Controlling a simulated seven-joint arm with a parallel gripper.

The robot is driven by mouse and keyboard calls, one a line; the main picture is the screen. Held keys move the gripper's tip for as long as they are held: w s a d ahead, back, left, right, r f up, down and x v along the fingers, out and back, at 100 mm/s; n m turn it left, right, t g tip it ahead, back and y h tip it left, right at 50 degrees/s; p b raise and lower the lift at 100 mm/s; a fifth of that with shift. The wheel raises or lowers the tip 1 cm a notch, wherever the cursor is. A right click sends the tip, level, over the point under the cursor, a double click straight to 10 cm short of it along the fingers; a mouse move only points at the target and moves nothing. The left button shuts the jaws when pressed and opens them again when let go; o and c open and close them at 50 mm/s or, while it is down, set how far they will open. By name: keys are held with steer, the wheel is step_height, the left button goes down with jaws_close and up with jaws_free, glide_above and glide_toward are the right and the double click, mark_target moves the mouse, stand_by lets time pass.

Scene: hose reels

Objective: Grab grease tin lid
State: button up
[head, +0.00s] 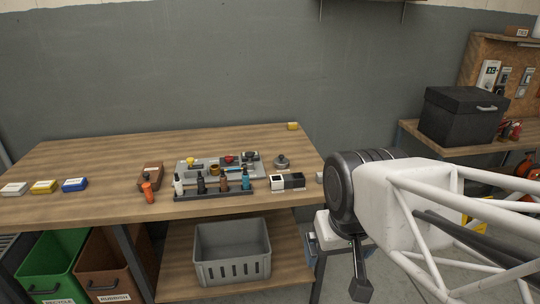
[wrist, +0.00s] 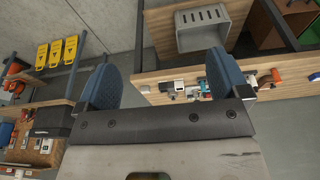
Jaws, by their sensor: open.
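A small round grey metal tin with a knobbed lid (head: 282,162) stands on the workbench (head: 80,150), right of the grey tray. It looks like the grease tin, but it is too small to be sure. My gripper (wrist: 157,80) shows in the wrist view with its two blue-padded fingers wide apart and nothing between them. In the head view my arm is at the right, beyond the bench's right end, apart from the tin. I cannot pick out the tin clearly in the wrist view.
A grey tray of small parts (head: 205,168), a dark rack of bottles (head: 213,194) and a white-and-black block pair (head: 287,182) crowd around the tin. A yellow item (head: 292,126) sits at the back. A black box (head: 463,115) stands on the right bench.

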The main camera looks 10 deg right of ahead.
steer(key=w+m+g+y, duration=0.2)
steer(key=w+m+y, duration=0.7)
steer(key=w, duration=2.8)
steer(key=m+t+y, duration=0.3)
steer(key=m+y, duration=0.1)
steer(key=m, duration=0.8)
glide_toward(282, 155)
steer(key=x, duration=0.2)
steer(key=shift+a+f, duration=0.15)
steer(key=shift+a, duration=0.1)
steer(key=shift+a, duration=0.1)
steer(key=shift+x, duration=1.2)
steer(key=shift+a, duration=0.15)
